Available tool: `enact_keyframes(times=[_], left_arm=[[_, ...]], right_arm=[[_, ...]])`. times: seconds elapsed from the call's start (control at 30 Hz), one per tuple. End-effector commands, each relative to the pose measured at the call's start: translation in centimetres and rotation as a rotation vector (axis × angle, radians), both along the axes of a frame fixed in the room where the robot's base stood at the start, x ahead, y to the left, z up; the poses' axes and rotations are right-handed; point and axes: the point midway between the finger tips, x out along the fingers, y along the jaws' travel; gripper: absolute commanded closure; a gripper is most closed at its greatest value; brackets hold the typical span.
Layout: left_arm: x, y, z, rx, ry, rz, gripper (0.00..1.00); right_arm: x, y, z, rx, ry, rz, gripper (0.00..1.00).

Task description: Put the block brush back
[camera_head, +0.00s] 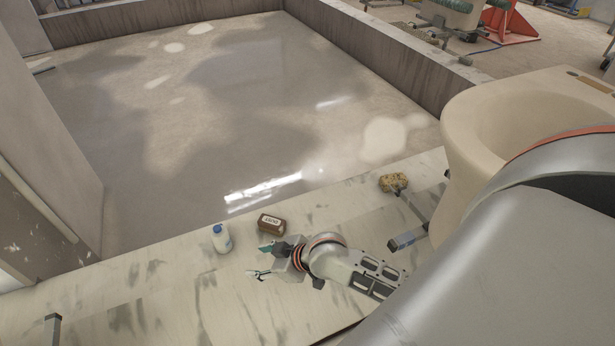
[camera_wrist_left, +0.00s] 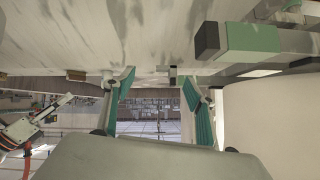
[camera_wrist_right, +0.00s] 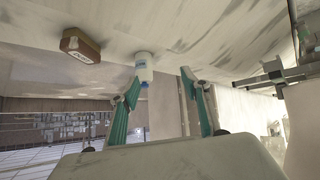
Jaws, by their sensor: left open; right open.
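A brown block with a white label, which looks like the block brush (camera_head: 271,223), lies on the pale ledge (camera_head: 170,290) beside a white bottle. It also shows at the upper left in the right wrist view (camera_wrist_right: 80,48). My right gripper (camera_head: 263,262) is open and empty, just on the near side of the block and apart from it. Its fingers (camera_wrist_right: 160,78) show spread in the right wrist view. My left gripper (camera_wrist_left: 157,76) is open and empty in its own wrist view and is not seen in the head view. The label is too small to read.
The white bottle (camera_head: 221,238) with blue markings stands left of the block. A yellowish sponge (camera_head: 393,182) lies farther right.

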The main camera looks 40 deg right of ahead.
Motion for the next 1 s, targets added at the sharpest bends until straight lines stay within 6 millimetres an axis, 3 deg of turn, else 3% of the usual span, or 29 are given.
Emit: enact_keyframes(times=[0.03, 0.2, 0.3, 0.43, 0.6, 0.87, 1.0], left_arm=[[0.0, 0.0, 0.0, 0.0, 0.0, 0.0, 0.45], [0.0, 0.0, 0.0, 0.0, -0.001, 0.0, 0.45], [0.0, 0.0, 0.0, 0.0, -0.001, 0.0, 0.45], [0.0, 0.0, 0.0, -0.001, -0.001, -0.001, 0.45], [0.0, 0.0, 0.0, -0.001, -0.001, -0.001, 0.45], [0.0, -0.1, 0.1, 0.0, -0.001, -0.002, 0.45], [1.0, -0.1, 2.1, -0.004, -0.028, 0.0, 0.45]], right_arm=[[-2.5, 0.5, -0.2, 0.016, -0.018, -0.023, 0.53], [-9.4, 0.1, -1.5, 0.017, -0.064, -0.107, 0.53], [-13.0, -0.5, -1.8, 0.001, -0.083, -0.145, 0.53], [-16.4, -1.1, -1.7, -0.019, -0.102, -0.172, 0.53], [-18.1, -1.5, -1.5, -0.034, -0.114, -0.184, 0.53], [-18.2, -1.6, -1.5, -0.035, -0.116, -0.184, 0.53], [-17.7, -1.4, 0.0, -0.026, -0.131, -0.186, 0.53]])
